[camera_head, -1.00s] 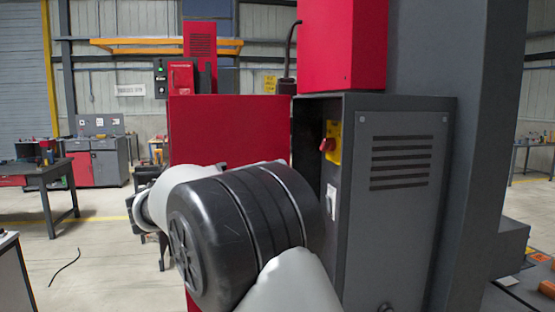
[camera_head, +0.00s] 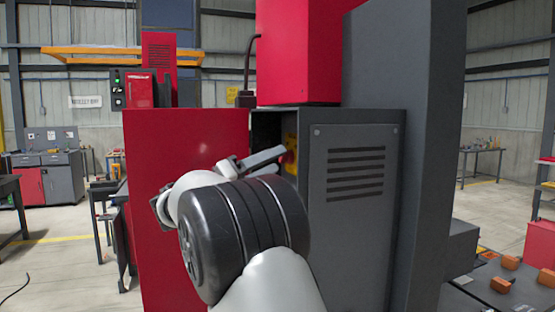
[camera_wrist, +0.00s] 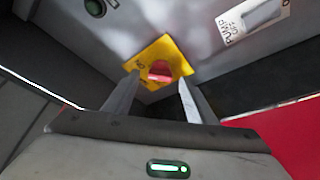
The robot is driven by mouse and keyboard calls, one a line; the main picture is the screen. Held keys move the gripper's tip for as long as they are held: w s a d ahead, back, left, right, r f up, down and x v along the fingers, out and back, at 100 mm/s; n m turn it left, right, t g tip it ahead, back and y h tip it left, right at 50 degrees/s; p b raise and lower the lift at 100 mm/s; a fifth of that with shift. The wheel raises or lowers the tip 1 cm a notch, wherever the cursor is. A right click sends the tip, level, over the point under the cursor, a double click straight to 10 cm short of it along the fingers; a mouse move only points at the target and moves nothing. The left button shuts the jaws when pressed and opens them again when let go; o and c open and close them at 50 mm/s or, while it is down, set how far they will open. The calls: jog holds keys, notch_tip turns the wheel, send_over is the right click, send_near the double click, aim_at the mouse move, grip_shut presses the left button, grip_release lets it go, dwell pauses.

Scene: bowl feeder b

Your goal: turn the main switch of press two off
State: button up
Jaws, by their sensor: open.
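The main switch is a red knob (camera_wrist: 160,71) on a yellow plate (camera_wrist: 174,56) inside the open grey cabinet. In the wrist view the knob lies between and just past the tips of my open gripper (camera_wrist: 159,84), one finger on each side. I cannot tell whether either finger touches it. Small lettering on the plate is too blurred to read surely. In the head view, my gripper (camera_head: 277,160) reaches into the cabinet opening and covers much of the yellow plate (camera_head: 291,148); the knob is mostly hidden there.
A white "PUMP OFF" switch plate (camera_wrist: 255,17) sits right of the main switch, and a green button (camera_wrist: 95,7) is at upper left. The open red door (camera_head: 150,200) stands left of the cabinet (camera_head: 357,230). My arm passes in front of them.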

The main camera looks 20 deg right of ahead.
aim_at(286, 157)
jog(key=shift+x, duration=1.2)
jog(key=c, duration=1)
jog(key=shift+c, duration=0.2)
jog(key=shift+n, duration=0.5)
jog(key=n+y+p, duration=0.2)
jog(key=n+p, duration=0.3)
jog(key=n+g+y+p, duration=0.1)
jog(key=n+y+p, duration=0.1)
jog(key=n+p, duration=0.3)
jog(key=n+y+p, duration=0.2)
jog(key=n+p, duration=0.4)
jog(key=p, duration=0.1)
jog(key=shift+r+g, duration=0.3)
jog(key=shift+r, duration=0.1)
